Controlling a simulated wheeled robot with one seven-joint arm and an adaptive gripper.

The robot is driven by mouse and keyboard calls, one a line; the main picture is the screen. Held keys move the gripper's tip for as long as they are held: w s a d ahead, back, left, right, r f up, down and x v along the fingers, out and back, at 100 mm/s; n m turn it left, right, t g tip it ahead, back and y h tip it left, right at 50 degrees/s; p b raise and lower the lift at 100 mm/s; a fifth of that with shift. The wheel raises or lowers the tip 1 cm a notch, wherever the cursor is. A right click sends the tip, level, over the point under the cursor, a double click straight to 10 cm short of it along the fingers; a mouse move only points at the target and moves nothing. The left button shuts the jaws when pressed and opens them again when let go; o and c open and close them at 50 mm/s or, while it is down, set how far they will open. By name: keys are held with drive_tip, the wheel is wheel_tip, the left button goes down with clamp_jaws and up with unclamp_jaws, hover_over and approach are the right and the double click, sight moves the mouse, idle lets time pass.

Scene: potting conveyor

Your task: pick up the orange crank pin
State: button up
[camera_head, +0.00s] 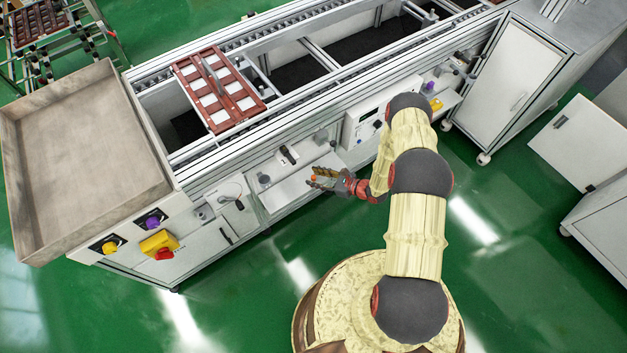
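My gripper (322,180) is at the front of the conveyor, over the narrow white shelf (290,190), with its fingers pointing left. A small orange spot, which looks like the orange crank pin (314,178), shows at the fingers. The fingers cover part of it and the view is small, so I cannot tell whether they are closed on it or only beside it. I cannot tell if the pin touches the shelf.
A brown tray with white squares (186,68) sits on the conveyor. A large beige bin (88,205) is at the left, above a yellow-and-red switch (160,243). A white control box (360,125) stands close behind my arm. Green floor is open in front.

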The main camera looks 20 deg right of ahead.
drive_tip(key=shift+w+a+f, duration=0.2)
drive_tip(key=shift+w+a, duration=0.15)
drive_tip(key=shift+a, duration=0.05)
drive_tip(key=shift+c, duration=0.4)
clamp_jaws()
